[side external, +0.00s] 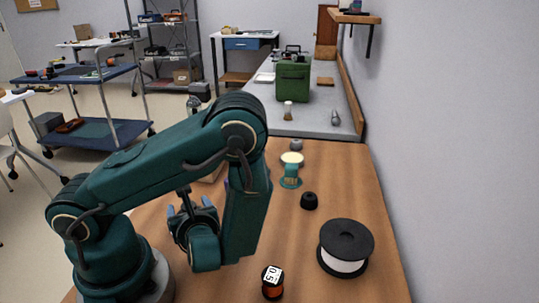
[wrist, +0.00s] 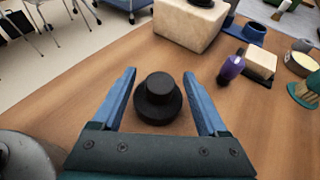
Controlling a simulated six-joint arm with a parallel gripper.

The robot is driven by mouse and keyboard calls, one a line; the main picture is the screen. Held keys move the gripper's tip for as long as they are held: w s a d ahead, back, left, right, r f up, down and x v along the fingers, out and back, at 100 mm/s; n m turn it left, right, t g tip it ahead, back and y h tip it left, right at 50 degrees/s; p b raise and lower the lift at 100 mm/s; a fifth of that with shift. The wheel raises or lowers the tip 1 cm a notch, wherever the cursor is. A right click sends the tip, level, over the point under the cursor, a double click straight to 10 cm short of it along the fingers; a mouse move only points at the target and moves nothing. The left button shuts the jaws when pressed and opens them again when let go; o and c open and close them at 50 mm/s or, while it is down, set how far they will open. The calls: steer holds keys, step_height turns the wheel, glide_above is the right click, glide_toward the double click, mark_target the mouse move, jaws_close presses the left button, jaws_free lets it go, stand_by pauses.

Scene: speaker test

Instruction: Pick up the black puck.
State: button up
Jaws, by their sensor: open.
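The black puck (wrist: 157,104), a round stepped piece with a narrower top, stands upright on the wooden table (wrist: 95,75) in the wrist view. My gripper (wrist: 159,75) is open, with its blue fingers on either side of the puck and a visible gap at each side. How far the fingertips are above the tabletop I cannot tell. In the side external view my gripper (side external: 188,206) is low over the table, partly behind my arm. I cannot make out the puck between the fingers there.
In the wrist view, a pale block (wrist: 190,26) carries another dark round thing (wrist: 201,4). A purple item (wrist: 231,67) stands to the right.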

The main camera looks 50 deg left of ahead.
jaws_close()
steer(key=shift+r, duration=0.1)
